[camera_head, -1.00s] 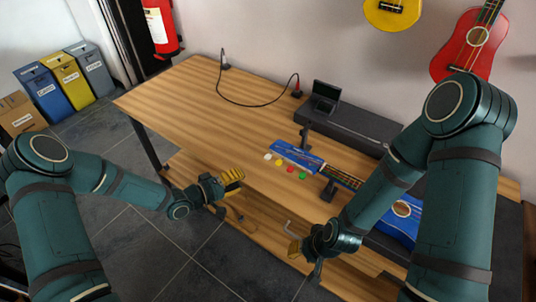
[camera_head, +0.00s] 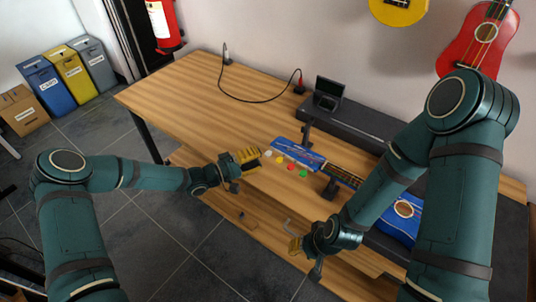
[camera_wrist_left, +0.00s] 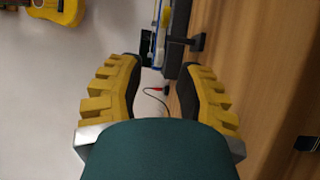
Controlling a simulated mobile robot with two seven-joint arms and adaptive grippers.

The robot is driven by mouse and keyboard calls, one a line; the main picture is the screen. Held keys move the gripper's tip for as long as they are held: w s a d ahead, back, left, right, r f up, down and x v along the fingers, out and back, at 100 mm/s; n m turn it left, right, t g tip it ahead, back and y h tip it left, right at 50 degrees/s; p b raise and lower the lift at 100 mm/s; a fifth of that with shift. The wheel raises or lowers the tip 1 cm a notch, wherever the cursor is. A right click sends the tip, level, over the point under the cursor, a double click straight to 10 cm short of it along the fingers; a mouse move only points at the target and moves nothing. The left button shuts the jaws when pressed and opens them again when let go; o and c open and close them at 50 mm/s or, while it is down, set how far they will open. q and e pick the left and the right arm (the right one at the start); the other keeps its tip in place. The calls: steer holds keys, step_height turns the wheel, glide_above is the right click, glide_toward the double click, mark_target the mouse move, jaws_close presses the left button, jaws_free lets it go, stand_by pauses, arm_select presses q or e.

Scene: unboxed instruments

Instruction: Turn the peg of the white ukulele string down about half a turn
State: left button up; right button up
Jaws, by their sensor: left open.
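A blue ukulele lies on the wooden bench, with its headstock (camera_head: 298,150) toward the middle and its body (camera_head: 404,208) at the right. A white peg (camera_head: 266,153), a yellow peg (camera_head: 280,160), a red peg (camera_head: 291,167) and a green peg (camera_head: 303,173) line the headstock's near side. My left gripper (camera_head: 254,157) is open and empty, just left of the white peg. In the left wrist view, the open fingers (camera_wrist_left: 160,72) stand apart, with part of the blue headstock (camera_wrist_left: 156,45) beyond them. My right gripper (camera_head: 294,246) is low at the bench's front; its finger gap is unclear.
A dark support (camera_head: 330,187) stands under the ukulele's neck. A black cable (camera_head: 250,100) and a small dark screen device (camera_head: 328,93) are at the back. The bench top (camera_head: 190,95) is clear at the left. A thin grey bent rod (camera_head: 289,228) shows near my right gripper.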

mark_target(268, 153)
arm_select(q)
steer(key=shift+x, duration=2.25)
steer(key=shift+a, duration=0.1)
jaws_close()
